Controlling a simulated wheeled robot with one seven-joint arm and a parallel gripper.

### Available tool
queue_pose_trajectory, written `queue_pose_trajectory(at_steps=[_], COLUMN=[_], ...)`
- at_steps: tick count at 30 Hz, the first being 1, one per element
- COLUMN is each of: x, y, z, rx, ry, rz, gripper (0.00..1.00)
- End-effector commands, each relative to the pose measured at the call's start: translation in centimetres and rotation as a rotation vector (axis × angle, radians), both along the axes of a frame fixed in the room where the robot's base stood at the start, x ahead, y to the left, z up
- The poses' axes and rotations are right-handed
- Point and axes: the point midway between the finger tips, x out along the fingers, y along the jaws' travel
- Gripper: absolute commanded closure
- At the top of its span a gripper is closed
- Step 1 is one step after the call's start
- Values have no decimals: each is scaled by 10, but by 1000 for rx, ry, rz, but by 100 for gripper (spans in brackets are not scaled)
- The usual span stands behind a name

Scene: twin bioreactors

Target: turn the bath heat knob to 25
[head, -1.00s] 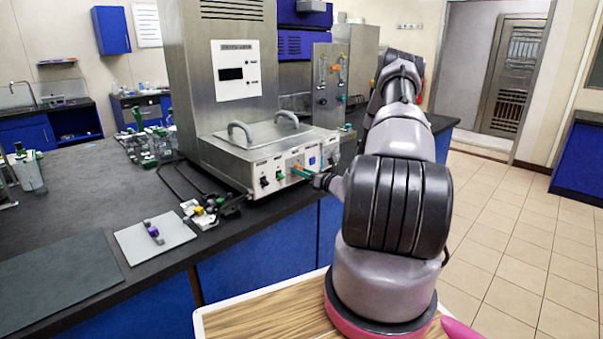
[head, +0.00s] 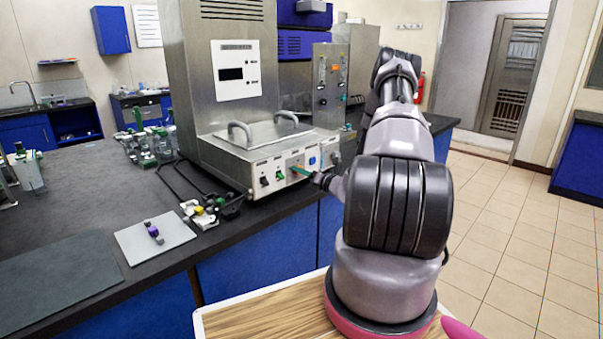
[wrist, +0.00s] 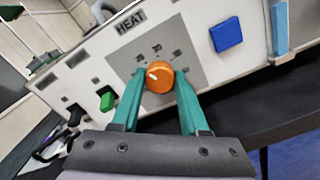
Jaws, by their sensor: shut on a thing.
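The orange heat knob (wrist: 160,77) sits on a grey plate on the white control panel, under the word HEAT. Its white mark points to the left in the wrist view. Small scale numbers sit around its upper side, too blurred to read surely. My gripper (wrist: 158,80), with two teal fingers, is shut on the knob, one finger on each side. In the head view my gripper (head: 300,171) reaches the front panel of the steel bath (head: 262,150), and the knob is mostly hidden there.
A green switch (wrist: 106,100) is left of the knob and a blue square button (wrist: 227,36) right of it. A blue upright bar (wrist: 281,28) stands farther right. Dark cables and small parts (head: 205,212) lie on the bench left of the bath.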

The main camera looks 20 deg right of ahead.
Motion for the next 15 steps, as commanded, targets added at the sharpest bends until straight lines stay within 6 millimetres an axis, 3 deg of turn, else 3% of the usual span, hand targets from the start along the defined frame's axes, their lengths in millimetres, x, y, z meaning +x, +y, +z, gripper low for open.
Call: queue_pose_trajectory(at_steps=[2, 3, 4, 5, 15], x=[-1, -1, -1, -1, -3], y=[-1, -1, -1, -1, -2], z=[-1, -1, -1, -1, -1], rx=[-1, -1, -1, -1, 0], ry=[3, 3, 3, 3, 1], rz=[-1, -1, -1, -1, -2], gripper=[100, 41, 29, 26, 26])
